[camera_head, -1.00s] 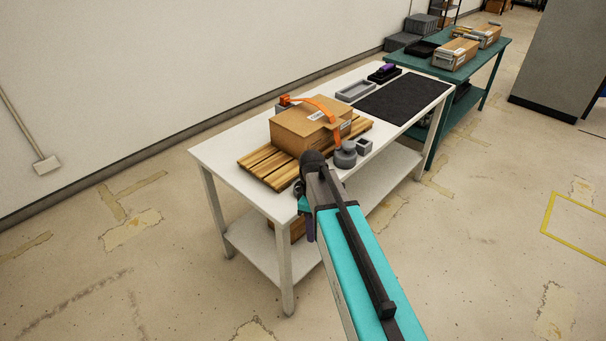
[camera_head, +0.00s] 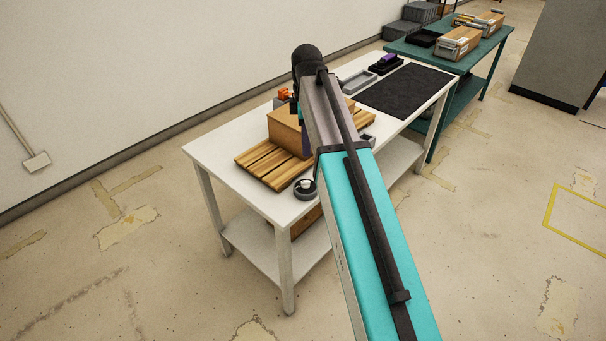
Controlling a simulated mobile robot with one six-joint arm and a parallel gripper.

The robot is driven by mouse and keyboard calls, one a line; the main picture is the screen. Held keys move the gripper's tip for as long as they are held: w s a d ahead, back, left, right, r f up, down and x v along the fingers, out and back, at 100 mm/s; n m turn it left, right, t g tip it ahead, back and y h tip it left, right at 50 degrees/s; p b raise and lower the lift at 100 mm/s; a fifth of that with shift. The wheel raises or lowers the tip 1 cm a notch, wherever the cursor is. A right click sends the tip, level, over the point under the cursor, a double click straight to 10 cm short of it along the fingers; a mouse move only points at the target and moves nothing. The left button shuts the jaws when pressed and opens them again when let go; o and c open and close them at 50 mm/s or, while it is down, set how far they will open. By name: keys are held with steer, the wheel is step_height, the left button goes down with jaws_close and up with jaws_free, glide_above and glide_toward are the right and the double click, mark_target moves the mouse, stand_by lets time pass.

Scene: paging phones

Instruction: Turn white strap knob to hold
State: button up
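A cardboard box (camera_head: 285,132) sits on a slatted wooden pallet (camera_head: 262,171) on the white table (camera_head: 220,151). A small orange part (camera_head: 284,93) shows at the box's back left; the rest of the orange strap is hidden behind my arm. A round dark grey piece with a pale centre (camera_head: 305,189) is at the table's front edge, beside the pallet; I cannot tell if it is the knob. I see no white strap. My arm crosses in front of the box, its dark joint high above the table. My gripper is hidden behind the arm.
A grey tray (camera_head: 357,80), a black mat (camera_head: 405,90) and a dark holder with a purple item (camera_head: 387,64) lie toward the table's far end. A green table (camera_head: 490,50) with boxes stands beyond. The table's left end is bare.

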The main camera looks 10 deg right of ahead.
mark_target(306, 181)
steer(key=shift+r, duration=0.1)
stand_by(0.3)
steer(key=shift+f, duration=0.2)
steer(key=shift+f+p, duration=1.35)
steer(key=shift+f, duration=5.4)
steer(key=shift+c, duration=0.3)
jaws_close()
